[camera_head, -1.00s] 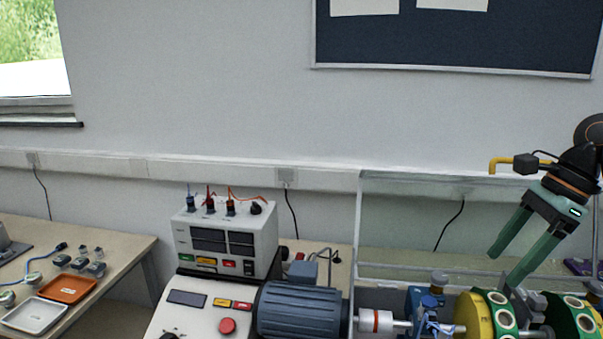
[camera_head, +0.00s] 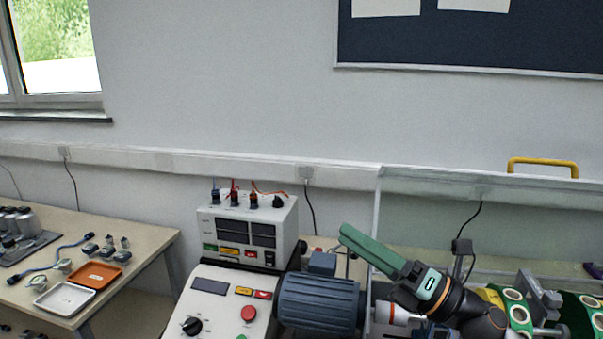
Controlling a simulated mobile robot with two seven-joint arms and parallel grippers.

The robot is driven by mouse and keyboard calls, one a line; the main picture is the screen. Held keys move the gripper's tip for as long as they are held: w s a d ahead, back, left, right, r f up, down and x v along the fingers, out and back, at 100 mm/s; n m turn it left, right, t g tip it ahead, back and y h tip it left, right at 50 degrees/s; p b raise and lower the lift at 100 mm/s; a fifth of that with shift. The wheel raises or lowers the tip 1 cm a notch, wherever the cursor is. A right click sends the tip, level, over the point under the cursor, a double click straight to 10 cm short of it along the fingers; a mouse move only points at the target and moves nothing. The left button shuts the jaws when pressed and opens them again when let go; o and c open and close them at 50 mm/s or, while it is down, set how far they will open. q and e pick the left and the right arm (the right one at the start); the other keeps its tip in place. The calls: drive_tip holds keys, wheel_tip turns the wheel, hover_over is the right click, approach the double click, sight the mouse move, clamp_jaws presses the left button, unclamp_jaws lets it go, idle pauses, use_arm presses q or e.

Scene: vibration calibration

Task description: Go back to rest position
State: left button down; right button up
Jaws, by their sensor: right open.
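My right gripper (camera_head: 366,252) has green fingers and a dark body with an orange ring. Its arm comes in from the lower right. Its fingers point up and to the left, in front of the clear guard and just above the right end of the blue motor (camera_head: 318,303). Seen nearly from the side, the fingers overlap, and nothing shows between them. The gripper and wrist hide part of the shaft and the blue bearing block. My left gripper does not show.
A control box (camera_head: 243,233) with cables stands behind a panel with a red button (camera_head: 248,313). A clear guard with a yellow handle (camera_head: 543,162) stands behind the green-and-yellow discs (camera_head: 517,308). A left table holds an orange tray (camera_head: 97,275), a white tray (camera_head: 64,299) and sensors.

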drive_tip(key=s+d+f+m+t+h, duration=0.15)
drive_tip(key=d+f+m+h, duration=0.35)
drive_tip(key=m, duration=0.5)
drive_tip(key=d+f+m+t+h, duration=0.2)
drive_tip(key=d+f+m+h, duration=0.1)
drive_tip(key=f+m+h, duration=0.55)
drive_tip(key=s+d+f+m+t+h, duration=0.15)
drive_tip(key=d+f+m+h, duration=0.35)
drive_tip(key=m, duration=0.5)
drive_tip(key=s+f+m+g, duration=0.4)
drive_tip(key=s+f+g, duration=0.2)
drive_tip(key=s+f, duration=0.45)
drive_tip(key=s+f+m+g, duration=0.4)
drive_tip(key=s+f+g, duration=0.25)
drive_tip(key=s, duration=0.65)
drive_tip(key=w+a+f+t, duration=0.2)
drive_tip(key=f, duration=0.4)
drive_tip(key=w+a+f+t+y, duration=0.1)
drive_tip(key=a+f+t, duration=0.1)
drive_tip(key=f, duration=0.4)
drive_tip(key=shift+w+a+t, duration=0.3)
drive_tip(key=shift+w+t, duration=0.1)
drive_tip(key=shift+t, duration=0.35)
drive_tip(key=shift+y, duration=0.25)
drive_tip(key=shift+c, duration=0.2)
